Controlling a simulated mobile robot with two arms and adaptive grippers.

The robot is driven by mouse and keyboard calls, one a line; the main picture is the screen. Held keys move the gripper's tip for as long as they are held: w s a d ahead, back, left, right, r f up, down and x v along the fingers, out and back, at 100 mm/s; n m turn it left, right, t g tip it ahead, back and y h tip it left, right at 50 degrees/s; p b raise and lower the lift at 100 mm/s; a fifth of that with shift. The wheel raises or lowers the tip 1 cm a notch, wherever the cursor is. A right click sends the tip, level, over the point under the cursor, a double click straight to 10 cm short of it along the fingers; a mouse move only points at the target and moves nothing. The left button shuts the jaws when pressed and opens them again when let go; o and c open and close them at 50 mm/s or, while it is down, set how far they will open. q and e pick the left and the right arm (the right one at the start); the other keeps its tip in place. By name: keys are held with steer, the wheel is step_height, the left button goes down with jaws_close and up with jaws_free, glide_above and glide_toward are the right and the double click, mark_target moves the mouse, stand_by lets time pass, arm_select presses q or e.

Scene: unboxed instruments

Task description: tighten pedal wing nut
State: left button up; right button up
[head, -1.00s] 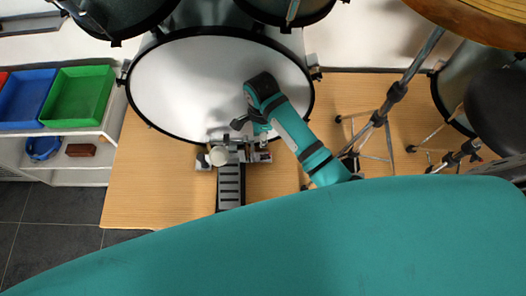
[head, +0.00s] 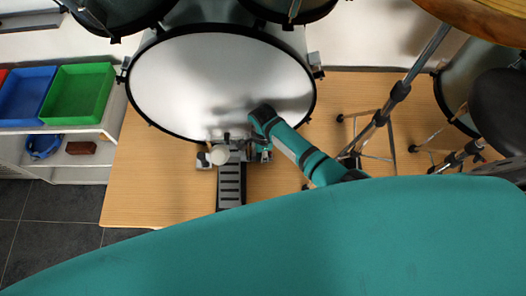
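The bass drum pedal (head: 231,185) has a long dark slotted footboard and stands in front of the bass drum (head: 215,85). Its round pale beater (head: 220,154) and metal frame are at the drum's lower rim. The wing nut is too small to make out. My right arm comes in from the right, and my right gripper (head: 262,152) points down at the right side of the pedal frame. Its fingertips are small and partly hidden by my wrist, so I cannot tell whether they are open or touching the pedal. My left gripper is not in view.
A shelf at left holds a green tray (head: 78,93), a blue tray (head: 25,95), a blue coiled item (head: 43,146) and a brown block (head: 81,148). Cymbal stand legs (head: 375,135) stand to the right. The wooden platform (head: 150,185) is bare left of the pedal.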

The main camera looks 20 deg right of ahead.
jaws_close()
steer(key=shift+r+m+p, duration=0.2)
steer(key=shift+m+p, duration=0.2)
steer(key=shift+p, duration=0.05)
steer(key=shift+m, duration=0.3)
steer(key=shift+w+f, duration=0.1)
steer(key=shift+f, duration=0.1)
jaws_free()
steer(key=shift+r, duration=0.1)
step_height(320, 180, up, 12)
